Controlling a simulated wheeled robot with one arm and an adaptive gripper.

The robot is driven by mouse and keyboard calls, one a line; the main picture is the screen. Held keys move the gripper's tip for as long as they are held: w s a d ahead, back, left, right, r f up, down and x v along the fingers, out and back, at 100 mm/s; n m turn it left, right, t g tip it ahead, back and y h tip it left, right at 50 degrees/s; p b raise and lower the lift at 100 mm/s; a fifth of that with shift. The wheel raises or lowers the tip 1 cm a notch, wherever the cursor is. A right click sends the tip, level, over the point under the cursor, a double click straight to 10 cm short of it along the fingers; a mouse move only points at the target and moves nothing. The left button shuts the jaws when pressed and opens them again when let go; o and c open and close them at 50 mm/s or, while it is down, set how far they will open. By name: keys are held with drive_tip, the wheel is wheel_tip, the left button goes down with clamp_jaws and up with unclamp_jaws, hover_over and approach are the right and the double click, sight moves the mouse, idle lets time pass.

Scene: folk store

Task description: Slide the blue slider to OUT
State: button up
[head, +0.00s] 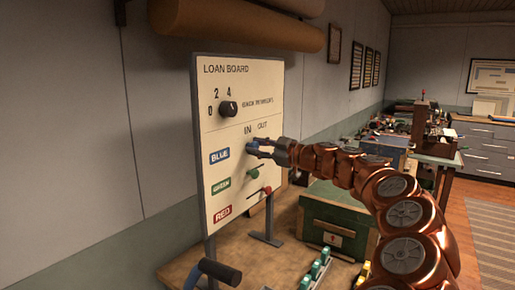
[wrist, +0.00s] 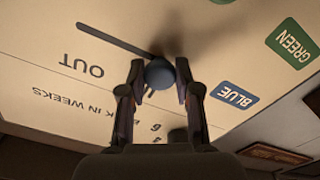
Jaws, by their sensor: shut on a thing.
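The loan board (head: 240,105) stands upright on the bench, with IN and OUT printed above its slider rows. The blue slider knob (wrist: 159,73) is round and sits in the row of the BLUE label (head: 219,156). My gripper (wrist: 158,77) has one finger on each side of the knob and is shut on it; it also shows in the head view (head: 257,148), reaching in from the right. In the upside-down wrist view, a dark slot (wrist: 110,40) runs from the knob toward the side of the OUT label (wrist: 83,65). The IN label is hidden there.
A green knob (head: 253,172) and a red knob (head: 267,190) sit lower on the board. A black dial (head: 229,109) is above. A green box (head: 335,215) stands on the bench below my arm, and a dark-handled lever (head: 219,271) is in front.

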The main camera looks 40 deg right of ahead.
drive_tip(key=w+d, duration=0.2)
drive_tip(key=d, duration=0.5)
drive_tip(key=shift+w+d, duration=0.2)
drive_tip(key=shift+w, duration=0.15)
drive_tip(key=o, duration=1)
idle(0.4)
idle(0.3)
drive_tip(key=b+v, duration=0.5)
drive_tip(key=v, duration=0.4)
drive_tip(key=shift+b, duration=0.4)
idle(0.4)
